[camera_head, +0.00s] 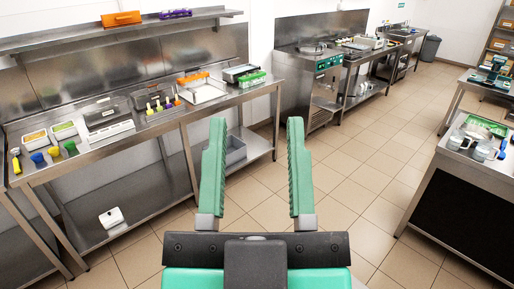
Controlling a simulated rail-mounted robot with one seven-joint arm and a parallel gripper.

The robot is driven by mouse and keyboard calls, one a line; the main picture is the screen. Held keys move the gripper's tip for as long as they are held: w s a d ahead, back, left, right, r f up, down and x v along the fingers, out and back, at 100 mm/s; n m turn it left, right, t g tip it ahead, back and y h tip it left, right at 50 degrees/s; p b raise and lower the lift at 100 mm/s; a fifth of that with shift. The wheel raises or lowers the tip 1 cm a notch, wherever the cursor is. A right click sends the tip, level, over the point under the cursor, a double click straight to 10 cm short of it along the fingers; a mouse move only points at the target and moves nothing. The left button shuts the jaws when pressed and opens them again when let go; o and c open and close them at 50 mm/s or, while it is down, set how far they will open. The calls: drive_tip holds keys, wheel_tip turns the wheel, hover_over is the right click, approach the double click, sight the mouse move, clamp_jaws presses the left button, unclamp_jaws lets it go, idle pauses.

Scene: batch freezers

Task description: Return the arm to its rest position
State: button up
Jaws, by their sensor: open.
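My gripper (257,170) is in the lower middle of the head view, with two green ribbed fingers pointing up and away. The fingers stand wide apart with nothing between them, and tiled floor shows through the gap. The dark gripper body and its green base fill the bottom middle of the picture. The gripper appears in the open aisle, apart from the benches. The rest of my arm is hidden below the picture edge.
A steel bench (170,122) on the left carries trays, containers and coloured tools. A wall shelf (90,37) hangs above it. A batch freezer (312,85) stands at the back. Another table (468,170) is at the right. The tiled floor (370,165) between is clear.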

drive_tip(key=shift+r, duration=0.1)
wheel_tip(320, 180, up, 17)
drive_tip(key=p, duration=1.7)
